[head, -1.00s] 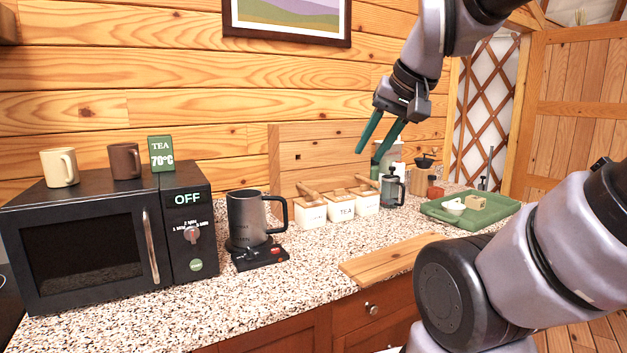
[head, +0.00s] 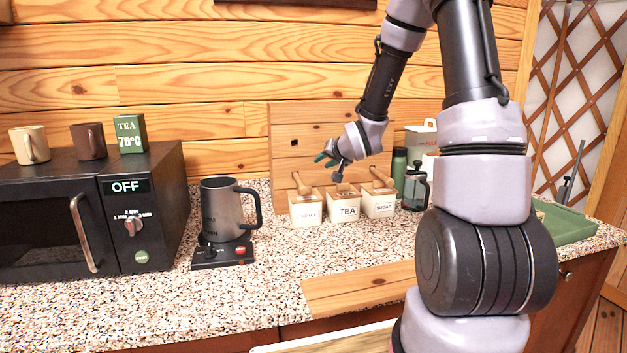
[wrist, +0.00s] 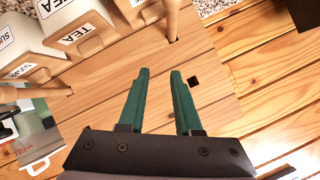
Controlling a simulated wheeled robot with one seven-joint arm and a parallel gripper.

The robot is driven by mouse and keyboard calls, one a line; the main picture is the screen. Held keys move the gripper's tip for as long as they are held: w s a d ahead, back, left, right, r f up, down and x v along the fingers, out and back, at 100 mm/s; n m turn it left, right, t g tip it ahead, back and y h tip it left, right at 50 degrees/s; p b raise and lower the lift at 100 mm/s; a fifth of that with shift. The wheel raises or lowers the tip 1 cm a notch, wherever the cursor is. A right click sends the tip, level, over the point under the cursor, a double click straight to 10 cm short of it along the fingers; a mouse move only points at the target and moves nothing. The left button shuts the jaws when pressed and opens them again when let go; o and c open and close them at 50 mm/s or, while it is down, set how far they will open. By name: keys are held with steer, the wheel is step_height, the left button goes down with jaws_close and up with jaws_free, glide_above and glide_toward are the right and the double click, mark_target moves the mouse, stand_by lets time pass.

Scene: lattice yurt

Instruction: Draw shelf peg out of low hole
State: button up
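Two light wooden pegs stick out from low holes in the wooden back panel (head: 345,125), above the canisters. The left peg (head: 301,184) is over the left canister and the right peg (head: 381,178) is over the sugar canister. In the wrist view, the left one is the peg at the top (wrist: 172,18), its end in a hole, and the other peg (wrist: 25,92) is at the left. My gripper (head: 325,158) is in front of the panel, above the left peg. Its teal fingers (wrist: 165,72) are open and empty, apart from both pegs.
An empty upper hole (wrist: 193,81) is near the fingertips. Canisters, including the TEA canister (head: 344,211), stand below the pegs. A green flask (head: 399,165) and french press (head: 416,185) stand right. A dark mug (head: 222,208) and microwave (head: 110,205) stand left.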

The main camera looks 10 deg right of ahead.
steer(key=t+y, duration=0.1)
steer(key=y, duration=0.1)
glide_toward(297, 175)
steer(key=s+d, duration=0.1)
steer(key=s, duration=0.1)
steer(key=shift+m+t, duration=0.4)
steer(key=shift+m, duration=0.1)
steer(key=x, duration=0.8)
steer(key=f+x, duration=0.1)
steer(key=x, duration=0.3)
steer(key=shift+s+a, duration=0.2)
steer(key=shift+s, duration=0.05)
